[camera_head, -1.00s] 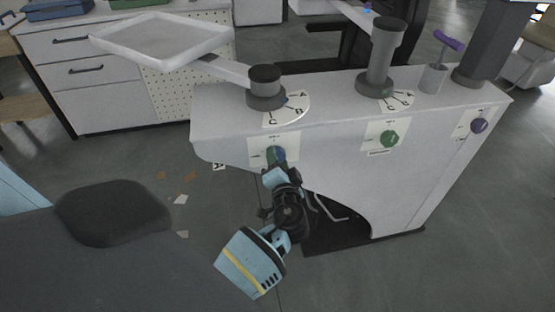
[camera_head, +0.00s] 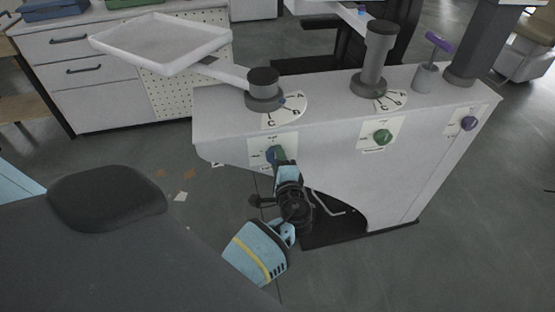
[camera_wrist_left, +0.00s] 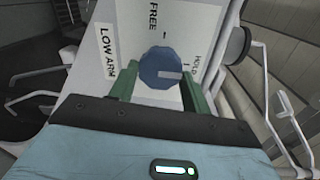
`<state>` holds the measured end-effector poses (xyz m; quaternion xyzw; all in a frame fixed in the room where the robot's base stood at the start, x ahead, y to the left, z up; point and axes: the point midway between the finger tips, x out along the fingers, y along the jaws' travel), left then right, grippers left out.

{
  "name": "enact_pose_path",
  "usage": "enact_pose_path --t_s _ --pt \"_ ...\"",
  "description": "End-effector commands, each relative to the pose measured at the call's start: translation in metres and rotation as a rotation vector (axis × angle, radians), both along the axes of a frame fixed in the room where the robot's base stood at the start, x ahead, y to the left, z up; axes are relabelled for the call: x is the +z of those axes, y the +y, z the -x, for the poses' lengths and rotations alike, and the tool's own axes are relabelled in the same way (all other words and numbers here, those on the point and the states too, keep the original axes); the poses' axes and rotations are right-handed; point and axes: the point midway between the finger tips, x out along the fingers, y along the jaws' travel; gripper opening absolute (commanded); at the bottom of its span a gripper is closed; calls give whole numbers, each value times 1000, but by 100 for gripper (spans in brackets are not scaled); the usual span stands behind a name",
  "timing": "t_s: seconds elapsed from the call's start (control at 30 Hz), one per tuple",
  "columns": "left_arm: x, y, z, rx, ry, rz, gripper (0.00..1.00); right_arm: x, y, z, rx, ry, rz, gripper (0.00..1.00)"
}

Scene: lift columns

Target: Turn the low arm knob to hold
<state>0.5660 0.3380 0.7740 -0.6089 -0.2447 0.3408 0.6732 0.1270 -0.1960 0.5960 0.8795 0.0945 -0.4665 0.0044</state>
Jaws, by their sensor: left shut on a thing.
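The low arm knob (camera_wrist_left: 161,68) is blue and faceted, on a white plate (camera_wrist_left: 118,45) printed LOW ARM, FREE and HOLD. In the left wrist view its white mark points right, toward the side where HOLD is printed; FREE is at the top. My left gripper (camera_wrist_left: 161,84) has its green fingers on both sides of the knob, shut on it. In the head view the gripper (camera_head: 277,156) meets the knob at the cabinet front and partly hides it. My right gripper is not in view.
A second, green knob (camera_head: 382,137) and a purple knob (camera_head: 469,123) sit further right on the cabinet (camera_head: 325,145). On top stand lift columns with lettered dials, and an arm carrying a white tray (camera_head: 160,40). A dark rounded seat-like shape (camera_head: 105,197) is at lower left.

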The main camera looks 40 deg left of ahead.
Motion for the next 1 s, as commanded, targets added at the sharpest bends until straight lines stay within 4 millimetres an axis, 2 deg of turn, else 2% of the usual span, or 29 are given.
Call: enact_pose_path --t_s 0.57,0.6,0.73,1.0 --pt "-1 0 0 0 26 -23 25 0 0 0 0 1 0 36" --pt "-1 0 0 0 28 -23 50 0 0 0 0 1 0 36" --pt "-1 0 0 0 26 -23 67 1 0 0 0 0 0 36" --pt "0 0 0 0 24 -21 69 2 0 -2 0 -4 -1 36"
